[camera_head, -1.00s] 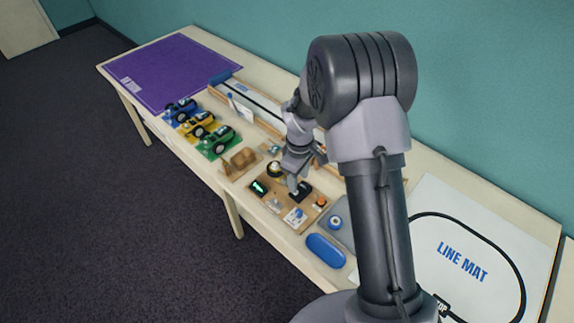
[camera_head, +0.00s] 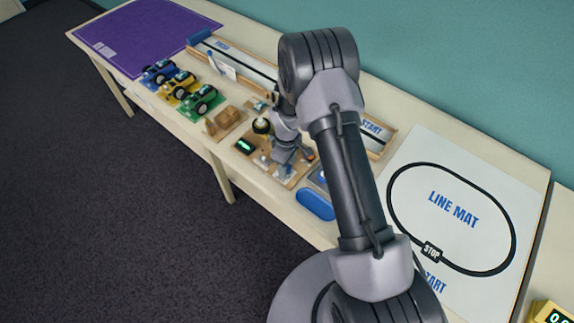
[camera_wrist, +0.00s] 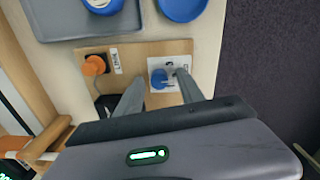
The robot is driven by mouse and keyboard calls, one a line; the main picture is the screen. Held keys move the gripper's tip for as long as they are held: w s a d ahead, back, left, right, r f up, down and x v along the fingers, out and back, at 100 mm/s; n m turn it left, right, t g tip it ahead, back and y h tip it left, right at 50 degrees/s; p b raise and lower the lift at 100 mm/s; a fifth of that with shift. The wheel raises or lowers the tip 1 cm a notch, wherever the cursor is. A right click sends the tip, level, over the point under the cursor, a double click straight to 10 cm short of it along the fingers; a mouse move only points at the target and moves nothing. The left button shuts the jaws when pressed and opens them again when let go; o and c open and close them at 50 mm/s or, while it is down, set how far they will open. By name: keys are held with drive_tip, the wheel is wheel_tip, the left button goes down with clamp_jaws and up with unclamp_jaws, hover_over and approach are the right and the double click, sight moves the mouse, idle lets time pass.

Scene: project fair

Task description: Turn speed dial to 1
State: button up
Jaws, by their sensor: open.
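The speed dial (camera_wrist: 158,78) is a small blue knob on a white plate (camera_wrist: 183,62) with dark markings too small to read. The plate sits on a wooden control board (camera_wrist: 140,53). My gripper (camera_wrist: 160,77) is open, with its two fingertips reaching over the plate, one on each side of the blue knob in the picture. I cannot tell whether they touch it. In the head view my gripper (camera_head: 284,158) is low over the board (camera_head: 284,182) and hides much of it, including a clear look at the dial.
An orange knob (camera_wrist: 95,65) sits left of the dial in the wrist view. A grey tray (camera_wrist: 63,19) with a blue round thing and a blue oval dish (camera_head: 315,204) are beside the board. Toy cars (camera_head: 202,100), a track and a line mat (camera_head: 450,210) share the table.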

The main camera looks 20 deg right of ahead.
drive_tip(key=shift+c, duration=0.3)
clamp_jaws()
drive_tip(key=m+b, duration=0.2)
drive_tip(key=m, duration=0.2)
drive_tip(key=shift+w+m, duration=0.1)
drive_tip(key=shift+m, duration=0.3)
drive_tip(key=shift+d+m+b, duration=0.1)
drive_tip(key=shift+m+b, duration=0.95)
drive_tip(key=shift+m, duration=1.45)
drive_tip(key=shift+o, duration=0.3)
unclamp_jaws()
